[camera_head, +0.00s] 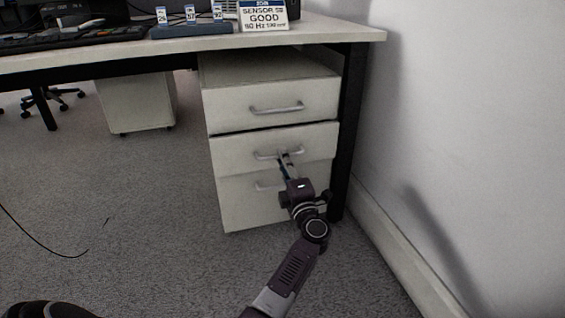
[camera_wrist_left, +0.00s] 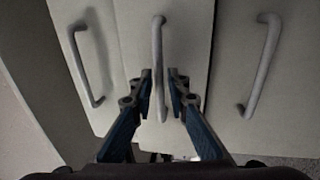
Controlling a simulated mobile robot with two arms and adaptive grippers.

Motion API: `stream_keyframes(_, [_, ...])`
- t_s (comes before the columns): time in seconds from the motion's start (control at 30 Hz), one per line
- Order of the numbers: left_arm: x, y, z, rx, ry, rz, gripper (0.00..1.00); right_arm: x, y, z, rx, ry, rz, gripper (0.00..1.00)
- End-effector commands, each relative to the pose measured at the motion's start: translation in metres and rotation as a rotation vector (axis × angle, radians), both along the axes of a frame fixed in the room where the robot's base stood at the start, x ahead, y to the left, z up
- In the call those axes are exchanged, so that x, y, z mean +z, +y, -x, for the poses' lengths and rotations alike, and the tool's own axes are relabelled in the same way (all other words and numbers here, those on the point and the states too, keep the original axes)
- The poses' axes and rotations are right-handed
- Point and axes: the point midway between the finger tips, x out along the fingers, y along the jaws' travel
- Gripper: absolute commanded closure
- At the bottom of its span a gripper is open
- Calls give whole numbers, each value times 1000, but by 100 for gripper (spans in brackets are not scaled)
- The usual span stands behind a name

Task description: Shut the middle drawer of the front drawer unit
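The front drawer unit (camera_head: 230,208) is off-white, with three drawers. Its middle drawer (camera_head: 234,150) has a dark gap along its top edge; its front appears to stand out slightly. My left gripper (camera_head: 286,158) is at the middle drawer's handle (camera_head: 264,155). Any small clearance at the pads is hard to see. My right gripper is not in view.
The top drawer (camera_head: 230,106) looks closed. A desk (camera_head: 340,33) overhangs the unit, with a dark leg (camera_head: 350,130) at its right. A white wall (camera_head: 470,130) is close on the right. Grey carpet (camera_head: 120,220) is open on the left; a thin cable lies there.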

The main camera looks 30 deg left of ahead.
Motion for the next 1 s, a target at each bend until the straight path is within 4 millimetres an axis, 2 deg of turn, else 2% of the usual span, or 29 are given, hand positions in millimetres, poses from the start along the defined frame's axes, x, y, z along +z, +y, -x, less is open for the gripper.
stream_keyframes(0.1, [1, 9, -8, 0, 0, -1, 85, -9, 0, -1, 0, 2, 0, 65])
stream_keyframes(0.47, [4, 13, -11, -1, 1, -1, 85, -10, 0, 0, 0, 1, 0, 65])
stream_keyframes(0.6, [4, 13, -11, -1, 1, -1, 100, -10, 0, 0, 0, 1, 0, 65])
stream_keyframes(1.0, [4, 13, -11, -1, 1, -1, 100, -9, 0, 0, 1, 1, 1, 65])
